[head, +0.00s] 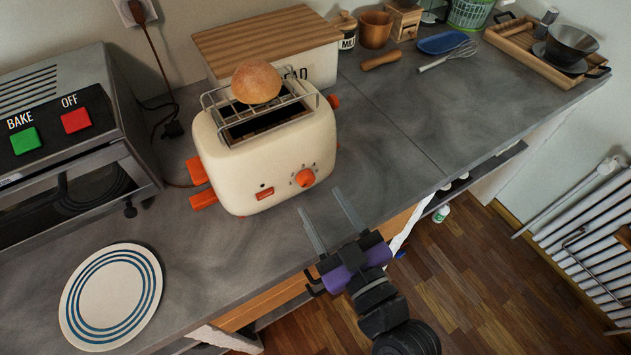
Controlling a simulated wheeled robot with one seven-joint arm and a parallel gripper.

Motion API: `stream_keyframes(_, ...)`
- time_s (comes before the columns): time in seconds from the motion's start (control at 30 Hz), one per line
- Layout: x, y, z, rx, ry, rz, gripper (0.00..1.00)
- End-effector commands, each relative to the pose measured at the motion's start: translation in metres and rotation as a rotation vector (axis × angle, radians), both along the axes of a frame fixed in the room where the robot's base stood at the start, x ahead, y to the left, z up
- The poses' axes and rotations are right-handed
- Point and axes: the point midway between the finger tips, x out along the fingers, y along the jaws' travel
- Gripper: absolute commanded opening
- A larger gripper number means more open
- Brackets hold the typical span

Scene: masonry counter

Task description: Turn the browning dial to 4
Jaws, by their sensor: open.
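The cream toaster (225,178) stands on the grey counter, with a bread roll (256,81) on the wire rack over its slots. Its orange browning dial (305,177) is on the front face, towards the right. Small marks surround the dial, but they are too small to read. An orange button (265,193) sits left of the dial. Orange levers (200,184) stick out at the toaster's left end. My gripper (323,219) is open and empty, in front of the toaster near the counter's front edge. Its fingers point towards the toaster and appear apart from the dial.
An oven (70,130) with BAKE and OFF buttons stands at the left. A striped plate (111,297) lies at the front left. A bread box (318,66) is behind the toaster. Counter right of the toaster is clear.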

Motion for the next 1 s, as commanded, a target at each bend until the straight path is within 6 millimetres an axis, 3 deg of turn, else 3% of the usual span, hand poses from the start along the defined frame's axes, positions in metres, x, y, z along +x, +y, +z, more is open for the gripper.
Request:
stream_keyframes(0.3, 0.038, 0.021, 0.002, 0.001, 0.000, -0.001, 0.52)
stream_keyframes(0.7, 0.045, 0.025, 0.000, 0.001, 0.000, -0.001, 0.52)
stream_keyframes(1.0, 0.045, 0.025, 0.000, 0.001, 0.000, -0.001, 0.00)
